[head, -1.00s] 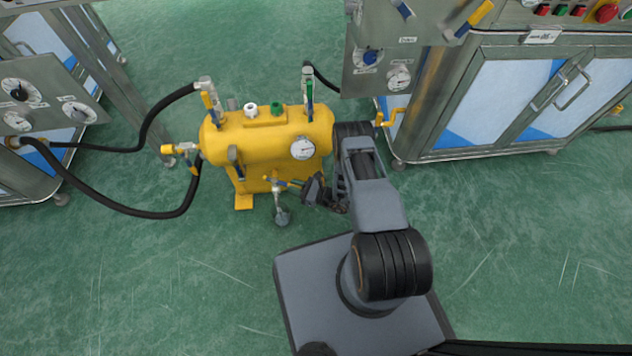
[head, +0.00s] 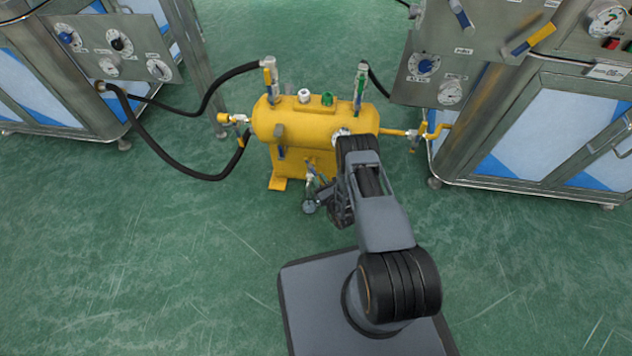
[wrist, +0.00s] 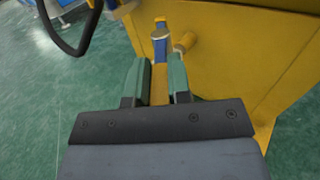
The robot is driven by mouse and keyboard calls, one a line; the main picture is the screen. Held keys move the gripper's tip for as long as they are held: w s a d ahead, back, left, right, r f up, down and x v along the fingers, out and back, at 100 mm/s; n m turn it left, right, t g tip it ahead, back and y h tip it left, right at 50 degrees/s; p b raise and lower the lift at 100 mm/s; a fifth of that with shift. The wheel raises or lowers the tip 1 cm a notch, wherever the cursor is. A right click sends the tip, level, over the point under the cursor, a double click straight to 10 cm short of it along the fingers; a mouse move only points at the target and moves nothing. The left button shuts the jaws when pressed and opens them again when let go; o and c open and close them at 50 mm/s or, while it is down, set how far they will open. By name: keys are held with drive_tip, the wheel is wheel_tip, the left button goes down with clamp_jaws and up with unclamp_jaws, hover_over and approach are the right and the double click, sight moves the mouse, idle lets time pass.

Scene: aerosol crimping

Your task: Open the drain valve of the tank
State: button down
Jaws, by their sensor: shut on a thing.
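The yellow tank (head: 300,124) stands on the floor in the head view, its body filling the upper right of the wrist view (wrist: 240,50). Its drain valve (head: 310,180) is low on the front, above a small round grey part (head: 309,207). In the wrist view, the valve lever has a yellow grip (wrist: 159,84) and a blue part (wrist: 160,48) towards the valve. My gripper (wrist: 161,76) is shut on the lever, a green finger on each side of the yellow grip. In the head view, my arm partly hides the gripper (head: 332,196) and lever.
Black hoses (head: 195,177) run from the left cabinet (head: 60,75) to the tank. A yellow pipe (head: 395,133) with a valve leads right towards another cabinet (head: 530,130). Gauges and valves top the tank. Green floor (head: 150,270) is open in front and left.

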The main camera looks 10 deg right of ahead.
drive_tip(key=shift+s+a, duration=0.1)
idle(0.3)
drive_tip(key=c, duration=1.1)
unclamp_jaws()
drive_tip(key=shift+o, duration=0.2)
